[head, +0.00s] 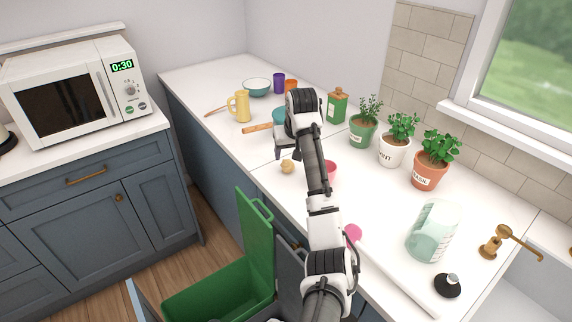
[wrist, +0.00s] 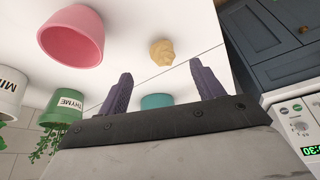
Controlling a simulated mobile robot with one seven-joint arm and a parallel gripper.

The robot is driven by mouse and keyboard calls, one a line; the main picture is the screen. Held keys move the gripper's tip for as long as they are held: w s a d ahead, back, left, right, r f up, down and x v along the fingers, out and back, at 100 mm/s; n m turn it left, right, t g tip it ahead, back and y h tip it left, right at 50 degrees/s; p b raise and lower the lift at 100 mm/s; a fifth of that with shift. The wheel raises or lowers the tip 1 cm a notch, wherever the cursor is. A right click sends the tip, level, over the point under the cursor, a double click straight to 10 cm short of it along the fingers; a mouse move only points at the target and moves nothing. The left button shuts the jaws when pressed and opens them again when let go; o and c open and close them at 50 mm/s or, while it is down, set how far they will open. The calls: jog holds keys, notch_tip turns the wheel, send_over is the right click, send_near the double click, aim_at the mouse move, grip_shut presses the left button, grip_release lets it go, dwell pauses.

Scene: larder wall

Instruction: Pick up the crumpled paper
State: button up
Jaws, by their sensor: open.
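A small tan crumpled lump, the crumpled paper (head: 287,167), lies on the white counter near its front edge. In the wrist view the paper (wrist: 161,52) shows beyond the fingertips, roughly between their lines and apart from both. My gripper (head: 284,152) is above the counter near the paper in the head view. In the wrist view my gripper (wrist: 165,80) has its two dark fingers spread wide with nothing held between them.
A pink bowl (wrist: 72,35) stands close to the paper, partly behind my arm in the head view. A teal vessel (wrist: 157,101), a yellow mug (head: 240,106) and potted herbs (head: 394,150) are farther off. An open green bin (head: 220,290) is below the counter edge.

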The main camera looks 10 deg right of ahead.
aim_at(288, 162)
jog(key=x, duration=0.8)
jog(key=shift+w+a, duration=0.2)
jog(key=shift+w, duration=0.15)
jog(key=c, duration=1.1)
